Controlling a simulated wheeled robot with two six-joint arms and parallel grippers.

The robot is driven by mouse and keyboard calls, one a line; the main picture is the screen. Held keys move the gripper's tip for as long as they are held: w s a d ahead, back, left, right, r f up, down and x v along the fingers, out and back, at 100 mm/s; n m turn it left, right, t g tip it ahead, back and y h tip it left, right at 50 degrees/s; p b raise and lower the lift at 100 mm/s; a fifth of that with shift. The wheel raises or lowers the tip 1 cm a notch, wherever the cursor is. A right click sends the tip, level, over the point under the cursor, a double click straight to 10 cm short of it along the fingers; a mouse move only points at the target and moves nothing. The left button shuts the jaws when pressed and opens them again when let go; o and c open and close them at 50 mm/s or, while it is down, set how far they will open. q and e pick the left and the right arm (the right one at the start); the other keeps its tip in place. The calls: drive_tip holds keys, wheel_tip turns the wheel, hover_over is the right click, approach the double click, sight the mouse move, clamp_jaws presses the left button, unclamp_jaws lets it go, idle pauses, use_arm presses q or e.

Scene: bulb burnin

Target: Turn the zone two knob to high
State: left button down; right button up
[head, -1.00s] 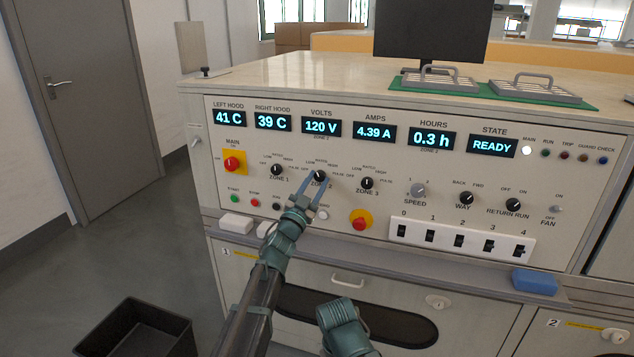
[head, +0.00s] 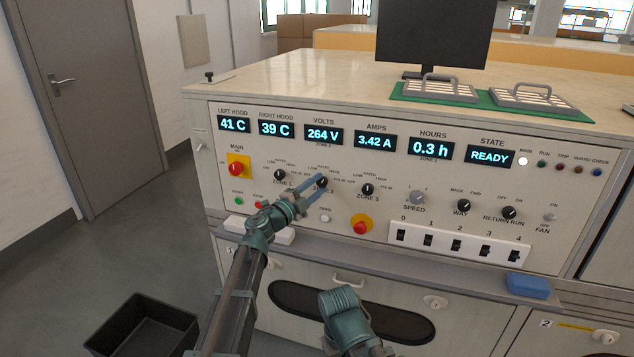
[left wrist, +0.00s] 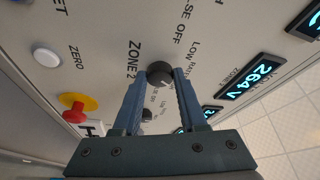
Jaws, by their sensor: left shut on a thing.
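The zone two knob (head: 321,181) is a small black round knob on the cream front panel, between the zone one knob (head: 280,174) and the zone three knob (head: 367,189). My left gripper (head: 316,187) is shut on it, with its blue fingers reaching in from the lower left. In the left wrist view the knob (left wrist: 160,73) sits between the two fingertips, beside the ZONE 2 label. Its pointer direction is too small to tell. The volts display (head: 323,135) reads 264 V for zone 2.
The amps display (head: 375,141) reads 3.42 A and the state display (head: 490,157) reads READY. A blue block (head: 528,286) rests on the ledge.

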use_arm(q)
drive_tip(key=shift+r+m+g+p, duration=0.15)
drive_tip(key=shift+m+g+p, duration=0.15)
drive_tip(key=shift+m+p, duration=0.4)
drive_tip(key=shift+m, duration=0.3)
drive_tip(key=shift+c, duration=2.2)
unclamp_jaws()
drive_tip(key=b+v, duration=0.1)
drive_tip(key=v, duration=1.2)
drive_tip(key=shift+s+a, duration=0.25)
drive_tip(key=shift+s, duration=0.05)
